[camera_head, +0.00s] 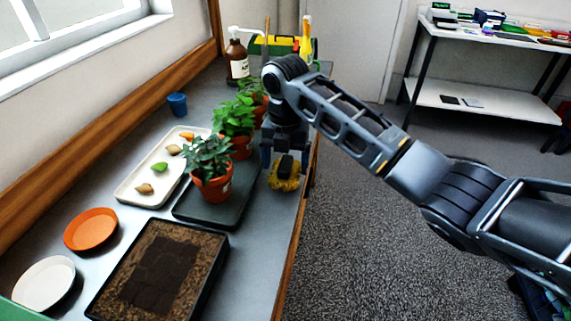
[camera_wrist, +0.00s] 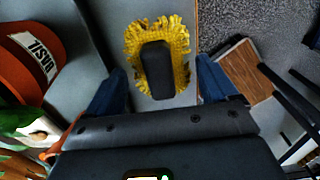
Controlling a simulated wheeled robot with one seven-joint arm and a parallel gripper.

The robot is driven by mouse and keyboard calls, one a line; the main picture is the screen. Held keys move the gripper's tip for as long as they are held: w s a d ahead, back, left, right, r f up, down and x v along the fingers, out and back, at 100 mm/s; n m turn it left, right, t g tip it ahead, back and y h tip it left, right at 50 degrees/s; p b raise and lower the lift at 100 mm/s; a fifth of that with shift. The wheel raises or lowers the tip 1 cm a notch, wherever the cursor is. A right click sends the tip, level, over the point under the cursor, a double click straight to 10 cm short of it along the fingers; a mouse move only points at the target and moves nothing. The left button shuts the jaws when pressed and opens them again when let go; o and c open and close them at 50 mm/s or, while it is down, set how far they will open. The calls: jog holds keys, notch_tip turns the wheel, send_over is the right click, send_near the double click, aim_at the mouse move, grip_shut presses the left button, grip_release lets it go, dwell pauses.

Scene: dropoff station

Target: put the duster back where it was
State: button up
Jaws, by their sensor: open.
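The duster (camera_head: 285,176) has a yellow fringed head with a black handle on top. It lies on the grey counter near the counter's right edge, just right of the potted plants. In the wrist view the duster (camera_wrist: 158,55) lies ahead of my gripper, its dark handle toward the jaws. My gripper (camera_head: 287,160) points down over the duster. In the wrist view my gripper's two blue fingers (camera_wrist: 160,88) stand apart, one on each side of the duster's near end, with gaps between. The gripper is open and empty.
Potted plants (camera_head: 210,169) stand close left of my gripper, the front one on a dark tray (camera_head: 222,212). A soil tray (camera_head: 118,289), orange saucer (camera_head: 91,230), white saucer (camera_head: 44,285), and white tray (camera_head: 143,193) lie on the counter. A brown bottle (camera_head: 236,62) and toolbox stand behind.

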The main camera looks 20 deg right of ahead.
aim_at(285, 162)
notch_tip(285, 162, up, 11)
dwell(0.3)
dwell(0.4)
